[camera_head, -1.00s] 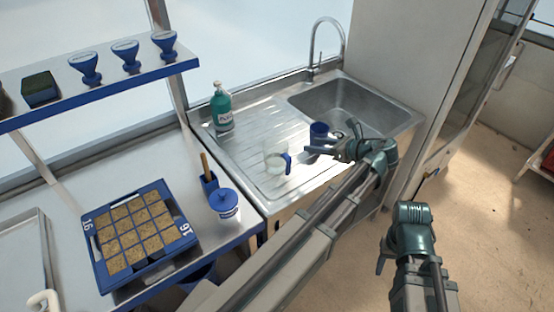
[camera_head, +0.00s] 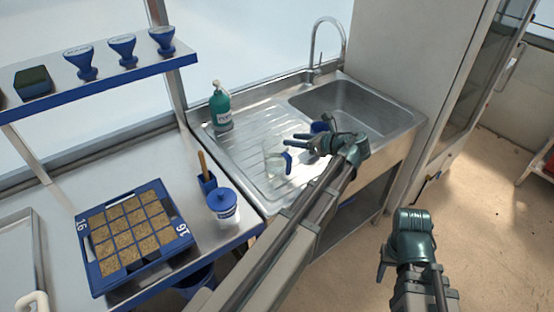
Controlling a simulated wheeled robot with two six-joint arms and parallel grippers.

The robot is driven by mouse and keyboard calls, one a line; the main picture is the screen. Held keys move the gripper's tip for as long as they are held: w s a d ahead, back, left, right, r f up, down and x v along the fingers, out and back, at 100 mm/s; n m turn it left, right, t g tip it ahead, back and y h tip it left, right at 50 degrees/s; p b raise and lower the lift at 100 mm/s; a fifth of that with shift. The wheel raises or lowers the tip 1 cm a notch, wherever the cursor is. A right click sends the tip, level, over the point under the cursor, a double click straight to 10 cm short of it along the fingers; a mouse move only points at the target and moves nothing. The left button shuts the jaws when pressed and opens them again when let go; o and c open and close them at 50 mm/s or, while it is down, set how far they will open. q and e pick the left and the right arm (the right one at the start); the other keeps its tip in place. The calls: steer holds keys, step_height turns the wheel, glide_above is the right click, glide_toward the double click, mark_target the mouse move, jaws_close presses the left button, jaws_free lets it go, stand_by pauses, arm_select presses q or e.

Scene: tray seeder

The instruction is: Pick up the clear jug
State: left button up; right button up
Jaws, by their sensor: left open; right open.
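The clear jug (camera_head: 272,156) with a blue handle (camera_head: 287,163) stands on the ribbed steel drainboard left of the sink basin. Its handle points to the right. My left gripper (camera_head: 303,141) is open and empty, just right of and behind the jug, its fingers pointing left toward it. A gap shows between the fingers and the jug. My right gripper (camera_head: 384,264) hangs at the lower right, away from the sink; it is open and empty.
A blue cup (camera_head: 319,127) stands partly hidden behind my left gripper, near the basin (camera_head: 350,100). A green bottle (camera_head: 221,108) stands at the drainboard's back left. A blue-lidded tub (camera_head: 223,205) and a seed tray (camera_head: 90,262) are on the left bench.

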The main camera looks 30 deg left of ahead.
mark_target(280, 139)
arm_select(q)
steer(key=b+x, duration=0.1)
steer(key=x, duration=0.1)
steer(key=b+x, duration=0.1)
steer(key=x, duration=0.2)
steer(key=shift+d+f, duration=0.15)
steer(key=shift+f, duration=0.1)
steer(key=shift+a, duration=0.2)
steer(key=shift+r, duration=0.1)
jaws_close()
stand_by(0.9)
